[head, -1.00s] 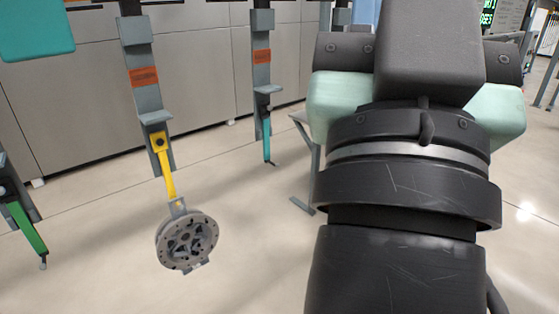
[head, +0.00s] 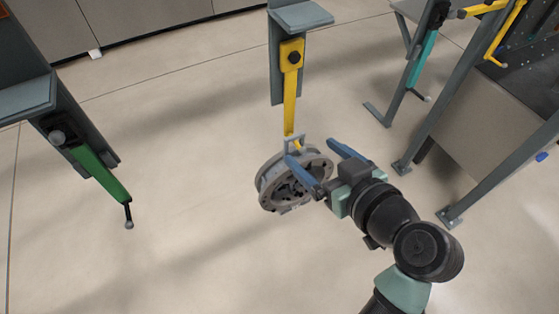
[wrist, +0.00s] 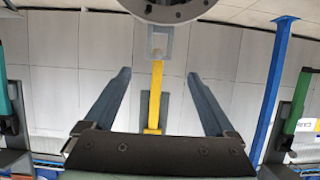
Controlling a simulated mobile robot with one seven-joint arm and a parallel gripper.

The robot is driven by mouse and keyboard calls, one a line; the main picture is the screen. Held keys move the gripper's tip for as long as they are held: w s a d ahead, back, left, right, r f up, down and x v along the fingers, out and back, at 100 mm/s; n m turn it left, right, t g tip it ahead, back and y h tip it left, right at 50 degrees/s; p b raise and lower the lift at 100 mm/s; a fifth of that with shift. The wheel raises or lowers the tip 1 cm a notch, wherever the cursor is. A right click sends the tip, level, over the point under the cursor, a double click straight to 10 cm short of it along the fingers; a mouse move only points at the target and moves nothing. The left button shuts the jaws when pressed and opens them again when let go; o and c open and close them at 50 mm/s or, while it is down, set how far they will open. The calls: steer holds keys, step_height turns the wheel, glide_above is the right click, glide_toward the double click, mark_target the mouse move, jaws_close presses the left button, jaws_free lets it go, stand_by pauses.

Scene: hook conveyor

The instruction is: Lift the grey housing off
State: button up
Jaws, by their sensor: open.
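The grey housing (head: 280,182) is a round, flanged metal part with holes. It hangs by the grey lug (head: 294,144) on its rim from a yellow hook (head: 290,95). In the wrist view the housing (wrist: 170,10) is cut off at the top edge, with its lug (wrist: 160,42) and the yellow hook (wrist: 156,95) below it. My gripper (head: 311,152) is open, its two blue fingers apart, at the housing's upper right side. The fingers (wrist: 158,78) stand left and right of the hook in the wrist view. The near finger covers part of the housing; contact cannot be told.
A green hook (head: 100,175) hangs at the left, and a teal hook (head: 422,60) at the upper right, both empty. Grey stand legs (head: 480,110) and a panel stand at the right. The floor below the housing is clear.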

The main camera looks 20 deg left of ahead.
mark_target(294, 138)
steer(key=p+x, duration=0.2)
steer(key=x, duration=0.4)
steer(key=shift+a, duration=0.15)
steer(key=shift+p+x, duration=1.15)
steer(key=shift+x, duration=1.8)
steer(key=shift+w+f, duration=0.15)
steer(key=shift+f, duration=0.05)
steer(key=shift+c, duration=0.2)
steer(key=shift+d, duration=0.25)
jaws_close()
steer(key=shift+r, duration=0.2)
